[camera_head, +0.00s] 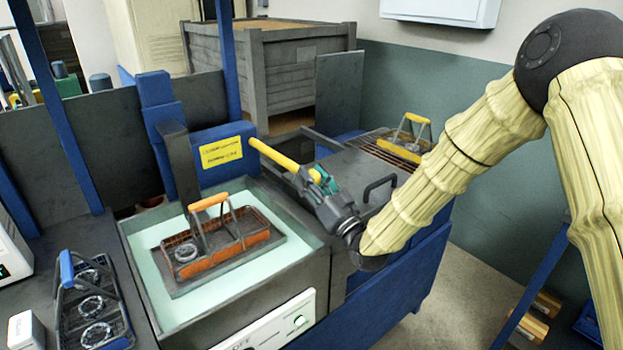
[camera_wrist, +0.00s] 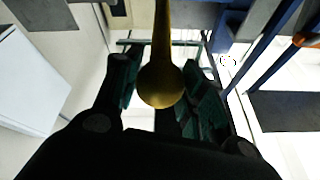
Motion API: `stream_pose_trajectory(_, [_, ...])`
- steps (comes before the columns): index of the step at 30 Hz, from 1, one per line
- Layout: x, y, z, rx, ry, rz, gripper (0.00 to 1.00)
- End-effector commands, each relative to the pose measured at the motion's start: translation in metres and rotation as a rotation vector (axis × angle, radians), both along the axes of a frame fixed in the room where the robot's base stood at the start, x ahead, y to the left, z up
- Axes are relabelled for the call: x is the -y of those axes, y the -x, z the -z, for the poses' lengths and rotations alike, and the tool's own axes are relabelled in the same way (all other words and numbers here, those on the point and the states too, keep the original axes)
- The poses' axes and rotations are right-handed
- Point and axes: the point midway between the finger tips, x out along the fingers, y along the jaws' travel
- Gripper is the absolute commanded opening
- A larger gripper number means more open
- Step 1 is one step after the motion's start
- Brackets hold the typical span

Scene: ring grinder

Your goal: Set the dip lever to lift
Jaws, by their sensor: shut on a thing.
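The dip lever (camera_head: 275,156) is a yellow bar that slopes down to the right from the blue post beside the tank. My gripper (camera_head: 322,182) is at its lower right end, above the tank's back right edge. In the wrist view, the lever's rounded yellow end (camera_wrist: 161,85) sits between the two dark green finger pads of my gripper (camera_wrist: 163,92), shut on it. A wire basket (camera_head: 230,242) with an orange handle rests in the pale liquid of the tank (camera_head: 322,262). The lever's pivot is hidden.
A yellow sign (camera_head: 221,152) is on the blue post. A blue-handled basket (camera_head: 92,305) stands left of the tank. A dark lid with a handle (camera_head: 380,185) and a rack with a yellow-handled basket (camera_head: 400,150) lie to the right, below my arm.

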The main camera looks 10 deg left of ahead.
Motion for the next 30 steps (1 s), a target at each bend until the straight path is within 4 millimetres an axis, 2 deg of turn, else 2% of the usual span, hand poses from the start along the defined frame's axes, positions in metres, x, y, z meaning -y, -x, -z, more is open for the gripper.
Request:
stream_pose_trajectory(6, [0.001,0.0,0.002,-0.002,0.002,0.001,0.0])
stream_pose_trajectory(7, [0.001,0.0,0.002,-0.002,0.002,0.001,0.42])
stream_pose_trajectory(10, [0.001,0.0,0.001,-0.002,0.002,0.001,0.6])
stream_pose_trajectory(11, [0.001,0.0,0.001,-0.002,0.002,0.001,0.63])
stream_pose_trajectory(23, [0.003,0.002,0.002,-0.001,0.001,0.001,0.63])
stream_pose_trajectory(30, [0.027,0.021,0.014,-0.003,0.0,0.002,0.63])
